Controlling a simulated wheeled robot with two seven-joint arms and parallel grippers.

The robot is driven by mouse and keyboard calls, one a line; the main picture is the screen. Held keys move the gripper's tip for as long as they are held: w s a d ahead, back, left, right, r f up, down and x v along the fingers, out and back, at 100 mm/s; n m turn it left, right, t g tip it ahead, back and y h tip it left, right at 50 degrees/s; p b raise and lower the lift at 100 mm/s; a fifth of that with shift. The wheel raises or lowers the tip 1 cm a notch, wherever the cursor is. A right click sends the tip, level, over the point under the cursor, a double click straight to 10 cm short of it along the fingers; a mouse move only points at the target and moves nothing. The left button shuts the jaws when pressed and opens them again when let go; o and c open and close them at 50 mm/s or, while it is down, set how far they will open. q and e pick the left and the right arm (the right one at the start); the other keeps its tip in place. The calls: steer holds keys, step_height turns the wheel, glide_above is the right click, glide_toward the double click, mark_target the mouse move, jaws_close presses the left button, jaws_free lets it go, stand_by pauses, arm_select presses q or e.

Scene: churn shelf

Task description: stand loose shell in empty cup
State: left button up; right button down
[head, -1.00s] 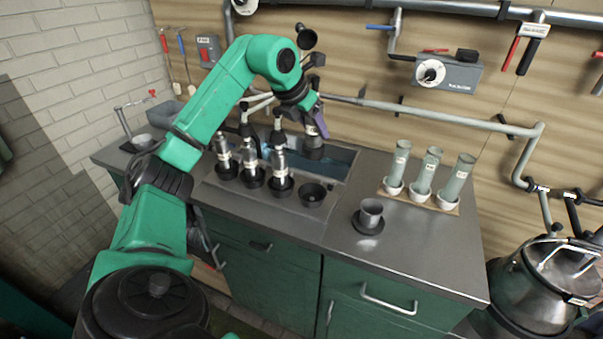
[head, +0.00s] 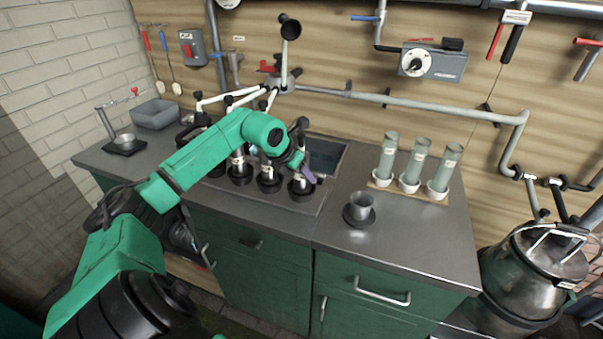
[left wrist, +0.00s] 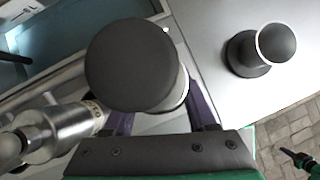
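The loose shell (head: 298,181), a metal cylinder with dark ends, stands about upright at the right end of the row of shells. Its lower end is at the black cup (head: 301,195) there, which was empty before; I cannot tell whether it is fully seated. My left gripper (head: 309,174) has its purple fingers around the shell's body and appears shut on it. In the left wrist view the shell's round dark end (left wrist: 130,65) fills the middle, between the fingers (left wrist: 160,122), and hides the cup.
Several shells stand in cups to the left, the nearest (head: 267,178) close beside. Glass tubes in white cups (head: 409,183) stand farther right. The sink (head: 325,156) lies behind. The front counter is clear.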

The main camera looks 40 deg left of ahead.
arm_select(q)
steer(key=shift+o, duration=1.2)
steer(key=shift+r, duration=0.25)
steer(key=b+v, duration=0.5)
steer(key=v, duration=0.6)
steer(key=shift+s+r, duration=0.25)
steer(key=shift+r, duration=0.1)
